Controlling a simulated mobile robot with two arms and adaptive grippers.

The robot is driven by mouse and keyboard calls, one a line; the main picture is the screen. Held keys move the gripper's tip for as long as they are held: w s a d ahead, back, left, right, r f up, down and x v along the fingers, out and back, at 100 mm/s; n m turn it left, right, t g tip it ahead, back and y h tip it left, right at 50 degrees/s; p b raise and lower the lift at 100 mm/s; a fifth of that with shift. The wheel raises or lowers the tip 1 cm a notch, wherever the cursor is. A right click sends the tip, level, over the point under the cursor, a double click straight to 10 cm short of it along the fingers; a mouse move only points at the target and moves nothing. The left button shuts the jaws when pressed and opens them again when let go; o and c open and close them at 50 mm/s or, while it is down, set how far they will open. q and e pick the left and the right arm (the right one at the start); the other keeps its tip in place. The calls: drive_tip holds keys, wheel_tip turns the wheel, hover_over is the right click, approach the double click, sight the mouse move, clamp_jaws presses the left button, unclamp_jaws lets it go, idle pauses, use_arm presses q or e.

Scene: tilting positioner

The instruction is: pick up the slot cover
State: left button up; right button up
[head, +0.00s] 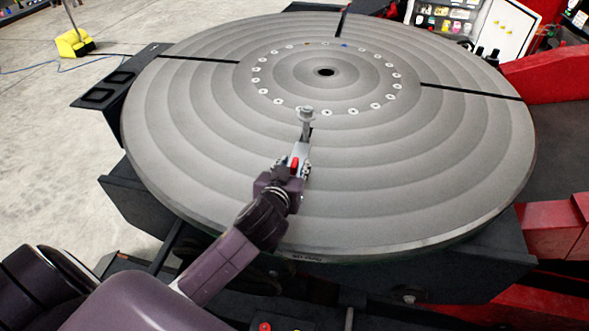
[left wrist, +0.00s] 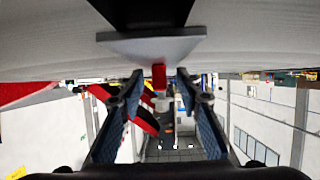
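The slot cover (head: 301,150) looks like a grey strip with a red tab, lying along the near slot of the big round table. It also shows in the left wrist view as a grey plate (left wrist: 150,46) with the red tab by the fingertips. My left gripper (head: 293,169) is over its near end. In the left wrist view the two fingers (left wrist: 158,84) are apart, with the red tab between the tips and gaps on both sides. The gripper hides part of the cover in the head view. My right gripper is not in view.
The grey round table (head: 440,150) has dark slots and a ring of pale holes around its hub. Red machine parts (head: 552,75) lie at the right.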

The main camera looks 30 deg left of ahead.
use_arm(q)
clamp_jaws()
drive_tip(key=shift+r, duration=0.15)
idle(0.4)
